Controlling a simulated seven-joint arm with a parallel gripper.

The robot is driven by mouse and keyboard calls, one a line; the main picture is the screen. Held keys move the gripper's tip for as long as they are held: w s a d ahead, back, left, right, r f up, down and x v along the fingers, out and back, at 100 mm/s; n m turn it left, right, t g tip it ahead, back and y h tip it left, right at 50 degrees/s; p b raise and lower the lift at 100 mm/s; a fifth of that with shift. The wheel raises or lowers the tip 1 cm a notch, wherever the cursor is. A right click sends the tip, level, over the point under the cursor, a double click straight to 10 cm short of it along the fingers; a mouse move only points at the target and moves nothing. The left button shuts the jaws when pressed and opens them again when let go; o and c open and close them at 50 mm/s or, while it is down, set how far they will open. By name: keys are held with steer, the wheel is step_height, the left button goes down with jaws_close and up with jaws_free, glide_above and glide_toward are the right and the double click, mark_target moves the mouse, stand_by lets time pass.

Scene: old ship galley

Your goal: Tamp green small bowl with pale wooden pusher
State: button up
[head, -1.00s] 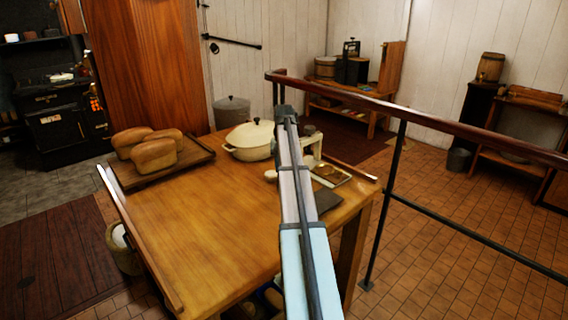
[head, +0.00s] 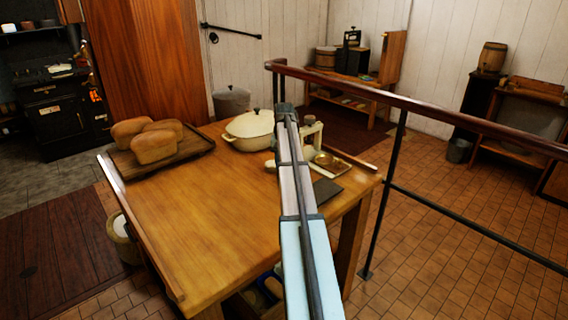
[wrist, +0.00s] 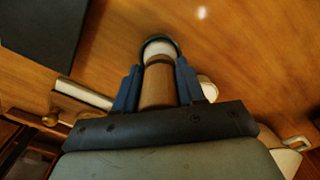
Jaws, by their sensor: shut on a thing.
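In the wrist view, my gripper (wrist: 157,85) has its blue fingers closed around the pale wooden pusher (wrist: 157,90), a light brown cylinder pointing away from the camera. A small round dark-green rim with a pale inside, the green small bowl (wrist: 178,43), shows just past the pusher's far end, over the wooden table. I cannot tell whether the pusher touches the bowl's inside. In the head view my arm hides the gripper, the pusher and the bowl.
The wooden table (head: 200,220) has much free room at its front left. A board with several loaves (head: 154,147) lies at the left. A cream lidded pot (head: 250,130), a brass tray (head: 343,173) and a dark slab (head: 325,190) lie near my arm. A railing (head: 420,108) runs along the right.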

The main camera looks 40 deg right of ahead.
steer(key=shift+f, duration=1.05)
stand_by(1.9)
steer(key=shift+r, duration=0.1)
steer(key=shift+r, duration=3.45)
